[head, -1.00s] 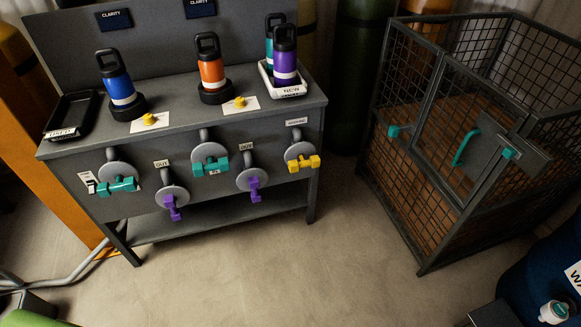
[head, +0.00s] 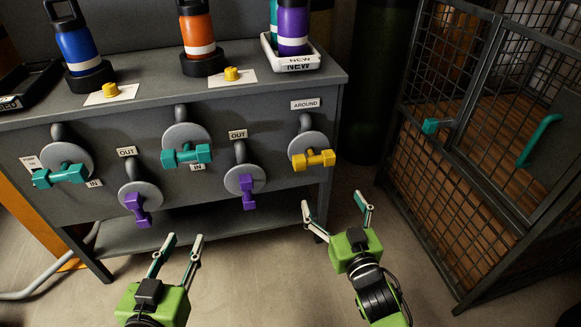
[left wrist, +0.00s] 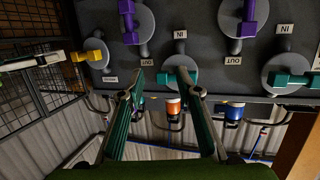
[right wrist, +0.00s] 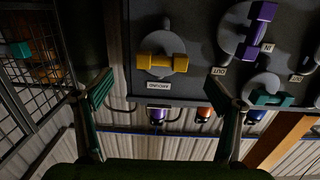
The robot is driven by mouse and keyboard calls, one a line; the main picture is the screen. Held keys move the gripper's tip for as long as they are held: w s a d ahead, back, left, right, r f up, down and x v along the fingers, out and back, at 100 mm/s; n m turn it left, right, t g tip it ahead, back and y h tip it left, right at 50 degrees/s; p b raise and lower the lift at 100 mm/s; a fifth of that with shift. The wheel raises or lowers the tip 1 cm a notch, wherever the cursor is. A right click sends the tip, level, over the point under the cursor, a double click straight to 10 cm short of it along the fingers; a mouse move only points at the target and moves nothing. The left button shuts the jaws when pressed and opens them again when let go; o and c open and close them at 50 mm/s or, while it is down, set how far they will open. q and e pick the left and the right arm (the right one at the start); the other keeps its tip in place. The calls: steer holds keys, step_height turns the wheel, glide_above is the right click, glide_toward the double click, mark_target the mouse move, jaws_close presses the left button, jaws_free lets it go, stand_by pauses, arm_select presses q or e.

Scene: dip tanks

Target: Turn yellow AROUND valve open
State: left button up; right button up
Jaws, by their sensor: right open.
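The yellow valve handle (head: 314,160) sits on a grey round flange at the right end of the bench front, under the AROUND label (head: 306,104). Its bar lies about horizontal. It also shows in the right wrist view (right wrist: 162,64) and at the left of the left wrist view (left wrist: 88,55). My right gripper (head: 336,205) is open and empty, below and in front of the yellow handle, apart from it. My left gripper (head: 182,245) is open and empty, below the purple and teal handles, apart from them.
Teal handles (head: 186,156) and purple handles (head: 247,190) line the bench front left of the yellow one. Bottles (head: 198,35) and a white tray (head: 290,62) stand on the bench. A wire cage (head: 440,190) is at the right. Floor between is clear.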

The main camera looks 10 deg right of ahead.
mark_target(315, 163)
steer(key=shift+t, duration=0.3)
steer(key=w, duration=0.2)
steer(key=w+r+b, duration=0.1)
steer(key=w, duration=0.2)
steer(key=w+a+b, duration=0.1)
steer(key=w, duration=0.2)
steer(key=shift+r, duration=0.4)
steer(key=w+b, duration=0.1)
steer(key=w, duration=0.4)
steer(key=shift+w, duration=0.4)
steer(key=shift+w+a, duration=0.1)
steer(key=shift+w, duration=0.15)
arm_select(q)
steer(key=s+r+t+h, duration=0.2)
steer(key=r+t, duration=0.7)
steer(key=r, duration=0.9)
steer(key=shift+s+d+h, duration=0.3)
steer(key=shift+s+d, duration=0.1)
steer(key=shift+s, duration=0.45)
steer(key=shift+r, duration=0.1)
arm_select(e)
steer(key=c, duration=0.8)
